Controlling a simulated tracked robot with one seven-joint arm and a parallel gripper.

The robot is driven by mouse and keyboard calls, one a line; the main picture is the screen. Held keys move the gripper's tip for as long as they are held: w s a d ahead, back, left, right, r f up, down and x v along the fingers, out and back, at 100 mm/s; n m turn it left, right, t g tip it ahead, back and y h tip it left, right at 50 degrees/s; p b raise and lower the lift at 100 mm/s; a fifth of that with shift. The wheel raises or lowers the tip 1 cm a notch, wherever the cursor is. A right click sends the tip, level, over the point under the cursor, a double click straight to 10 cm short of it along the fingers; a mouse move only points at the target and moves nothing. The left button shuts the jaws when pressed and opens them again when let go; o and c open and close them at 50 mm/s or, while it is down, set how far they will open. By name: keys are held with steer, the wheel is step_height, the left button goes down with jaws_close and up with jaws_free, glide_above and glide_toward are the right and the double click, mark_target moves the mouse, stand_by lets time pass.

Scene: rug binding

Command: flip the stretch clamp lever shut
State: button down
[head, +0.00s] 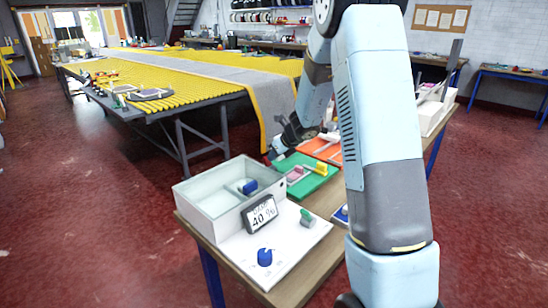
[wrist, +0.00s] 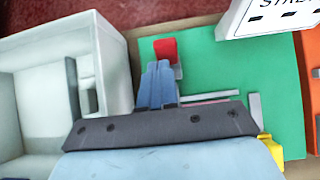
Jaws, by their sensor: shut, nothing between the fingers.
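A green board (head: 312,184) lies on the bench and also fills the middle of the wrist view (wrist: 225,68). It carries a grey rail (wrist: 210,97), a red lever-like handle (wrist: 165,46) and a yellow part (head: 321,167).
A white open bin (head: 207,197) with a blue part inside stands left of the board. In front are a display (head: 261,213) reading 40, a blue knob (head: 265,257) and a green-topped switch (head: 307,218). An orange board (head: 322,149) and a white labelled box (wrist: 262,18) lie beyond.

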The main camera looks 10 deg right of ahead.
steer(key=shift+r, duration=0.7)
steer(key=shift+s, duration=0.15)
steer(key=w+r+v, duration=0.1)
steer(key=v, duration=1.1)
steer(key=shift+a+r, duration=0.2)
steer(key=shift+r, duration=0.25)
steer(key=shift+s, duration=0.1)
